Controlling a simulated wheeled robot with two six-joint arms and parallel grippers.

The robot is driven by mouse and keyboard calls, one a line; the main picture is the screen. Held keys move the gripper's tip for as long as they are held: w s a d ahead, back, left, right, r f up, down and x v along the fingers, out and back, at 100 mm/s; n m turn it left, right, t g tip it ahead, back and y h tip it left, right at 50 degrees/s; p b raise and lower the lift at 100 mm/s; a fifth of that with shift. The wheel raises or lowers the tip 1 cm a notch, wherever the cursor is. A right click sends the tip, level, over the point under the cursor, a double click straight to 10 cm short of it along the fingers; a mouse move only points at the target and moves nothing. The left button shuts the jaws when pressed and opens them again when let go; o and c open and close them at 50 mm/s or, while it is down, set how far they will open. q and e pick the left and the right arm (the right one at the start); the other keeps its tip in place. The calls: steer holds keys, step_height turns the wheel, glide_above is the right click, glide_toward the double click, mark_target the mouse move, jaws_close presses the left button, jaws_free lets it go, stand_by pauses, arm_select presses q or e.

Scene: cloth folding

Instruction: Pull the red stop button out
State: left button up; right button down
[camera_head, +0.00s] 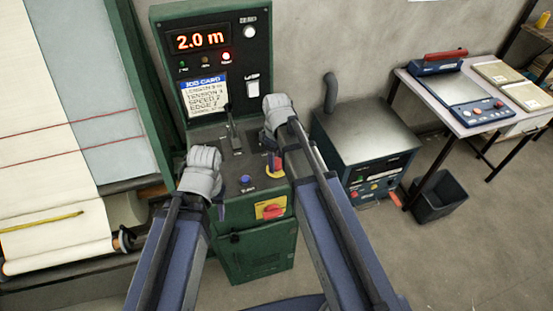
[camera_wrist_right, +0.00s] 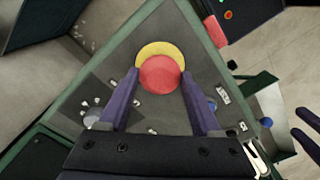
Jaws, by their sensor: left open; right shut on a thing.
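The round red stop button (camera_wrist_right: 160,75) sits on a yellow ring (camera_wrist_right: 155,50) on the sloping top of the green control console (camera_head: 257,250). My right gripper (camera_wrist_right: 159,76) is shut on the button, one finger at each side of it in the right wrist view. In the head view my right wrist (camera_head: 277,107) and arm cover much of the button. My left gripper (camera_wrist_right: 299,125) is open and empty at the right edge of the right wrist view, apart from the button. In the head view my left wrist (camera_head: 201,170) hangs by the console's left side.
A blue button (camera_head: 245,180), a lever (camera_head: 233,130) and a red rotary switch (camera_head: 270,211) are on the console. A display (camera_head: 200,40) reads 2.0 m. A grey-topped cabinet (camera_head: 362,120) stands to the right, then a table (camera_head: 447,118). A cloth roll (camera_head: 60,240) lies left.

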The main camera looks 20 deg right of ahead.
mark_target(276, 162)
steer(key=shift+r+p, duration=0.75)
steer(key=shift+r, duration=0.05)
steer(key=shift+f, duration=0.15)
steer(key=shift+c, duration=0.3)
jaws_free()
step_height(276, 162, up, 8)
steer(key=p, duration=0.7)
steer(key=shift+p, duration=0.3)
steer(key=shift+f, duration=0.15)
